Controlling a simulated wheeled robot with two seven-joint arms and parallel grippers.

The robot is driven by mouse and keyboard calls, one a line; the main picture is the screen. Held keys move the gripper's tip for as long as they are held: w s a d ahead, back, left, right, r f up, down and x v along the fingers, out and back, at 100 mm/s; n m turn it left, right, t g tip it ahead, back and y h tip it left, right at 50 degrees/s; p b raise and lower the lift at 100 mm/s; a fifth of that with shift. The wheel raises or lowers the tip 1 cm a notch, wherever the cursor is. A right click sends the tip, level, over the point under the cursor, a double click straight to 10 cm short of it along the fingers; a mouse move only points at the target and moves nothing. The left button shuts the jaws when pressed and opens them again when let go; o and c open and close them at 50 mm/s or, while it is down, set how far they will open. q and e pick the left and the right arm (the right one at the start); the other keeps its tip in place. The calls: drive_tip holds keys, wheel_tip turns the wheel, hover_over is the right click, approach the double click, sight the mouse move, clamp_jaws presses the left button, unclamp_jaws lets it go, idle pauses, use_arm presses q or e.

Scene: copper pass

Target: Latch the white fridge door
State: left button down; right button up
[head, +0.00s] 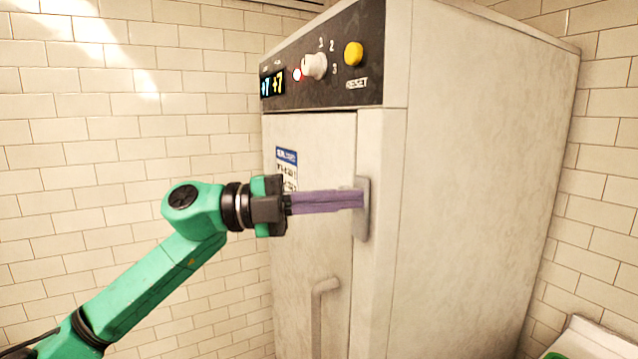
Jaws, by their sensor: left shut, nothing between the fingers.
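The white fridge (480,180) stands ahead of me, with its door (310,260) on the front face. The door looks shut or nearly so, with a thin seam along its right edge. A purple latch lever (330,201) lies about level across the door from a grey mounting plate (362,210) on the frame to the right. My left gripper (286,205) is shut and empty in front of the door, at the lever's left end. I cannot tell whether it touches the lever. My right gripper is out of view.
A grey door handle (319,310) sits below the lever. A dark control panel (330,60) above the door carries a white knob (314,66), a yellow button (353,53) and a small display. A tiled wall (100,130) stands behind and left. A pale surface (598,338) shows at lower right.

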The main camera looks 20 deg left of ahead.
use_arm(q)
drive_tip(key=shift+w+a+f, duration=0.25)
drive_tip(key=shift+w+a, duration=0.55)
drive_tip(key=shift+a, duration=0.05)
